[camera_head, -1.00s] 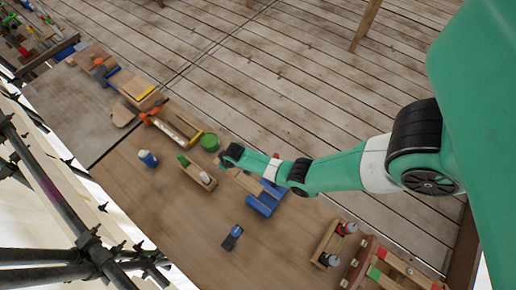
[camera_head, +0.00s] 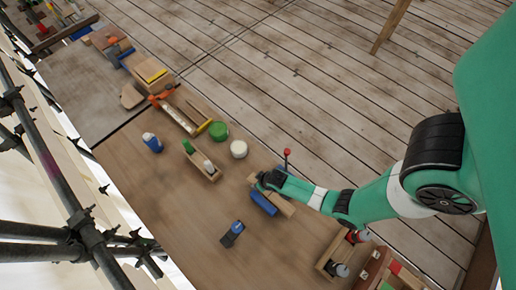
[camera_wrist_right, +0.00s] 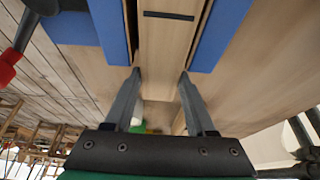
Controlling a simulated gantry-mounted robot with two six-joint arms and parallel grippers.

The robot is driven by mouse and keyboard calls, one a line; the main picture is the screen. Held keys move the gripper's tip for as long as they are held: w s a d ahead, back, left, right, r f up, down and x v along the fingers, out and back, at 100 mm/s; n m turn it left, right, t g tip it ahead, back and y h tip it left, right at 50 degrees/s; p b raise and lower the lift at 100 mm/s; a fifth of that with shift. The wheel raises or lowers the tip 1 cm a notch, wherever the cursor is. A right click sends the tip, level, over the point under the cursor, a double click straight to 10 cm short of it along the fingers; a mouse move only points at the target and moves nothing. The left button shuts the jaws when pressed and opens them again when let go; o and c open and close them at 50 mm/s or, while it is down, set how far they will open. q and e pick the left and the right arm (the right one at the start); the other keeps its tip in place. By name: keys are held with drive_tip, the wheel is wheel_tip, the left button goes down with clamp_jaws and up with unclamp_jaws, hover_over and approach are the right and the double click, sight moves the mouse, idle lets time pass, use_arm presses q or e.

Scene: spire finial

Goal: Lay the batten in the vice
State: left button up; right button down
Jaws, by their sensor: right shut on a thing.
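The wooden batten (camera_wrist_right: 168,50), with a dark mark across it, is between the two fingers of my right gripper (camera_wrist_right: 158,80) in the right wrist view. My right gripper is shut on it. The vice's blue jaws (camera_wrist_right: 220,35) show on both sides of the batten, which lines up with the gap between them. How deep it sits is unclear. In the head view the blue vice (camera_head: 264,203) is on the bench, with my right gripper (camera_head: 264,182) just above its far end. The pale batten (camera_head: 284,206) shows beside the blue. My left gripper is out of view.
A red-knobbed lever (camera_head: 287,153) stands near the vice. A green tin (camera_head: 218,131), a white round item (camera_head: 239,149), a small wooden box (camera_head: 203,164) and a blue-and-black item (camera_head: 232,234) are around it. A wooden caddy (camera_head: 335,258) is nearer. Bare bench lies left of the vice.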

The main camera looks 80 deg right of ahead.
drive_tip(key=shift+f, duration=0.1)
drive_tip(key=shift+f, duration=0.2)
drive_tip(key=shift+c, duration=1.1)
unclamp_jaws()
drive_tip(key=shift+r, duration=0.15)
drive_tip(key=shift+r, duration=0.35)
drive_tip(key=p+v, duration=0.8)
drive_tip(key=v, duration=0.3)
drive_tip(key=shift+s+r, duration=0.2)
